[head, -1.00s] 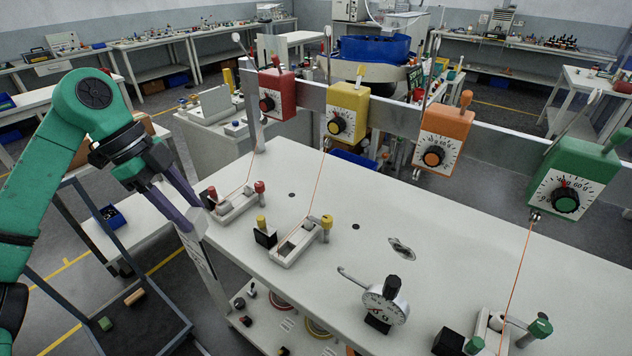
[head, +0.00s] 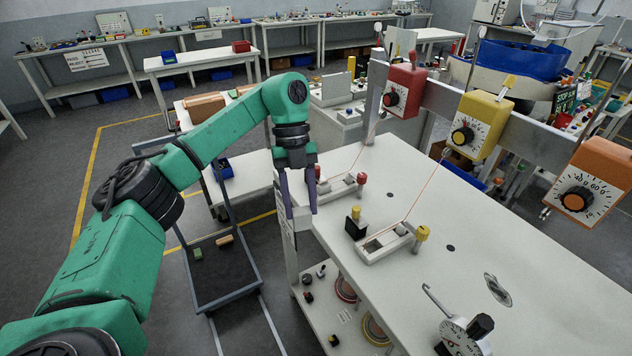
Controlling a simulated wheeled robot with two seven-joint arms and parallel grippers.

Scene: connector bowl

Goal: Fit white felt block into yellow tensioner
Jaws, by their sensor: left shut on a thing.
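My left gripper (head: 299,208) points down at the near left corner of the white table. Its two dark fingers are shut on a small pale thing, which I take for the white felt block (head: 300,212). It barely stands out from the white table behind it. The yellow dial box (head: 478,125) hangs on the rail. A thread runs from it down to a pale slotted base (head: 378,249) on the table. That base has a yellow knob (head: 421,234) at its right end and a black block with a yellow top at its left. My gripper is left of this base, apart from it. My right gripper is out of view.
An orange dial box (head: 590,190) hangs at the right. A gauge with a hook (head: 465,335) is at the front. A dark cart (head: 222,275) stands below left.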

